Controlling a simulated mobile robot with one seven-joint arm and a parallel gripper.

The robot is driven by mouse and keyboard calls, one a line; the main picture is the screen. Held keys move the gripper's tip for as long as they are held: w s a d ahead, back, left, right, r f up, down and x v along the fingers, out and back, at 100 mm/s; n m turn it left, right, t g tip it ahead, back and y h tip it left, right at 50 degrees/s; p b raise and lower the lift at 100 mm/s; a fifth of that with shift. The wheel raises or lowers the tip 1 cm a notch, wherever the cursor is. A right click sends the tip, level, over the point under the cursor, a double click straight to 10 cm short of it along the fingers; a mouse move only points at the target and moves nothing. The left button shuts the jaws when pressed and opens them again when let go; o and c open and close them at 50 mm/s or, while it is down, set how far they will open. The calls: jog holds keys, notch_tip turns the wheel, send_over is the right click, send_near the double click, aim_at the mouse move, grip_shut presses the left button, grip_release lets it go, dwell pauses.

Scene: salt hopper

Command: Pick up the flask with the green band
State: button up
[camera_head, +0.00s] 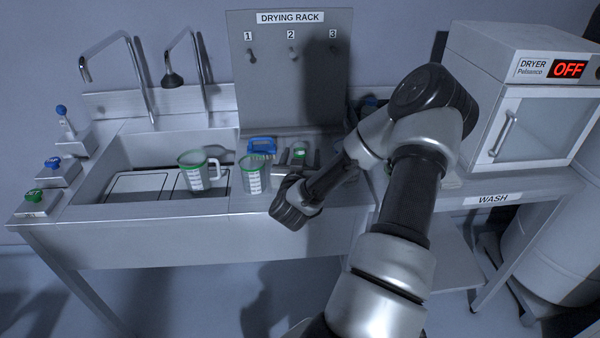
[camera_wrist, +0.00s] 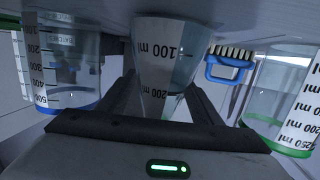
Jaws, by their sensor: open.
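In the wrist view, which is upside down, a clear conical flask (camera_wrist: 165,65) with ml marks stands between the two fingers of my gripper (camera_wrist: 162,82). The fingers are apart, one on each side of it, and I see no clear grip on the glass. I cannot make out the flask's band colour there. In the head view my arm hides most of this spot. A small green patch (camera_head: 299,152) shows beside my wrist, and I cannot tell whether it is the band or my gripper's light.
A green-rimmed beaker (camera_head: 252,178) and a blue brush (camera_head: 262,146) stand close to the left of my gripper. Another green-rimmed beaker (camera_head: 197,172) is at the sink. A blue-rimmed beaker (camera_wrist: 68,75) is near the other side. The drying rack board (camera_head: 285,90) rises behind.

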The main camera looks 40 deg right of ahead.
jog(key=c, duration=1.4)
jog(key=shift+o, duration=0.2)
jog(key=shift+r, duration=0.1)
